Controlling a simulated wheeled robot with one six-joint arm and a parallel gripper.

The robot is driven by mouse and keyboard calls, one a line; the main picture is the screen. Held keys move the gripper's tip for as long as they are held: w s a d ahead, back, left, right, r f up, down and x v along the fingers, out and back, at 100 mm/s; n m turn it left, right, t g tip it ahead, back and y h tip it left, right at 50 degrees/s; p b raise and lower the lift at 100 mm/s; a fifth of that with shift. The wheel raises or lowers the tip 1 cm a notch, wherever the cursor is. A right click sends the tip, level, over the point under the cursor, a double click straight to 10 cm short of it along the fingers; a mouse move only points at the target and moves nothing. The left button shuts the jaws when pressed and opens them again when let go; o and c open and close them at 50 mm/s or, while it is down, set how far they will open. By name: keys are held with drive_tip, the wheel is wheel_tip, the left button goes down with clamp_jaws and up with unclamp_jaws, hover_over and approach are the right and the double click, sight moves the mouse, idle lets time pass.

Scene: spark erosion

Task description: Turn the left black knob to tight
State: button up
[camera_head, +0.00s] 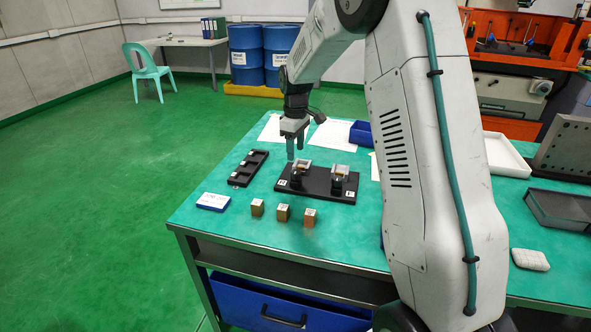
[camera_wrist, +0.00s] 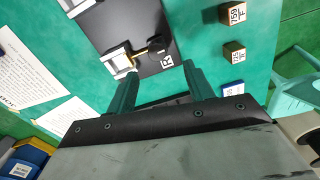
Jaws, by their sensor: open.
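A black base plate (camera_head: 318,197) on the green bench carries two small metal clamp fixtures side by side. The left fixture (camera_head: 299,169) also shows in the wrist view (camera_wrist: 117,60), with a brass-coloured shaft and a round black knob (camera_wrist: 158,43) on its front side. A white letter tag (camera_wrist: 166,62) lies near that knob. The right fixture (camera_head: 340,179) stands apart from it. My gripper (camera_head: 291,156) points down just behind and left of the left fixture. In the wrist view its fingers (camera_wrist: 160,84) are spread and empty, and the knob lies beyond their tips, untouched.
Several small brass-coloured blocks (camera_head: 283,212) stand in front of the plate. A black slotted tray (camera_head: 249,167) and a blue-and-white box (camera_head: 213,202) lie to the left. White papers (camera_head: 333,135) and a blue bin (camera_head: 361,133) are behind.

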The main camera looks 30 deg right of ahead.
sight(296, 172)
drive_tip(key=shift+w+d+f, duration=0.2)
drive_tip(key=shift+w+f, duration=0.05)
drive_tip(key=shift+f, duration=0.25)
wheel_tip(296, 172, down, 8)
drive_tip(key=shift+r, duration=0.15)
drive_tip(key=c, duration=1)
